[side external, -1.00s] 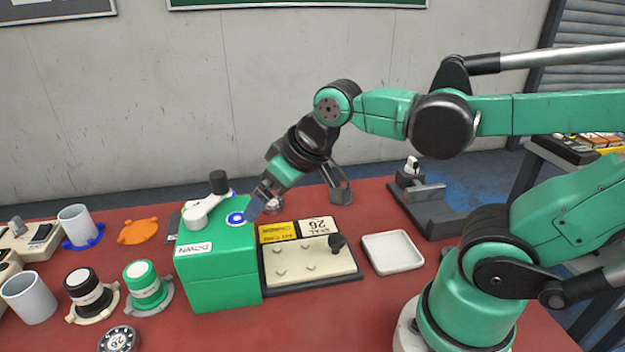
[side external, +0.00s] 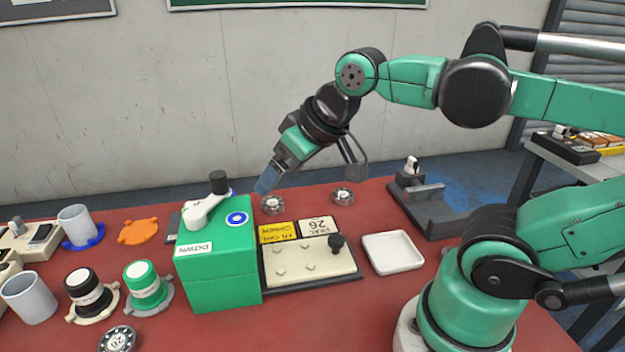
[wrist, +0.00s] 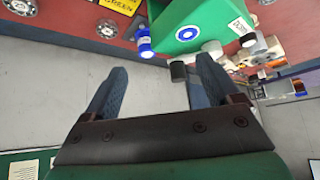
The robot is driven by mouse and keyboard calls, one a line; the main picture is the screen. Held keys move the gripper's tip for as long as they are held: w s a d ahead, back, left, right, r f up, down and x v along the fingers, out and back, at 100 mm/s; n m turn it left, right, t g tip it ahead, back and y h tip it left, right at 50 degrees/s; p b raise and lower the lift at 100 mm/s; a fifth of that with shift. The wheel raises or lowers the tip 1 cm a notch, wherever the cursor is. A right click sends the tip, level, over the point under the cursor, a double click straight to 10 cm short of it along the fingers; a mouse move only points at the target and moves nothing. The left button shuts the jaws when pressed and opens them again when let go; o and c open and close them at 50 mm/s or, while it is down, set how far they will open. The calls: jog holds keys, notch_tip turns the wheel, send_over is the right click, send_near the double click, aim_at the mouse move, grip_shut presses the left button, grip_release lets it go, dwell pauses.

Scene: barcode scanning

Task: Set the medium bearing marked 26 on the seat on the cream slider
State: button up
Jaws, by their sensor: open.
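A metal bearing (side external: 118,340) whose face reads like 26 lies at the front left, cut by the lower picture edge. Two more bearings, one (side external: 272,203) behind the green box's right corner and one (side external: 343,195) farther right, lie at the back; their marks are too small to read. The cream slider (side external: 318,268) sits on a dark base right of the green box, with a black knob and several small raised marks. My gripper (side external: 310,178) is open and empty above the back bearings. In the wrist view its fingers (wrist: 158,80) stand wide apart with nothing between.
Yellow and white labels lie behind the slider; the white one reads 26. A white tray (side external: 392,252) stands right. Capped cylinders and cups crowd the left. Red table is clear in front of the slider.

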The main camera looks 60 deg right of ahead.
jog(key=w+a+r+n+g+y, duration=0.1)
jog(key=w+a+r+n+y, duration=0.15)
jog(key=w+a+n, duration=0.45)
jog(key=n+g+y, duration=0.3)
jog(key=n, duration=0.1)
send_over(119, 340)
jog(key=s+d, duration=0.2)
jog(key=d, duration=0.1)
notch_tip(119, 340, down, 4)
jog(key=shift+h, duration=0.25)
notch_tip(119, 340, down, 11)
jog(key=shift+f, duration=0.2)
jog(key=shift+w+a+f, duration=0.1)
jog(key=shift+a+f, duration=0.05)
jog(key=shift+f, duration=0.45)
jog(key=shift+x, duration=2.5)
grip_shut()
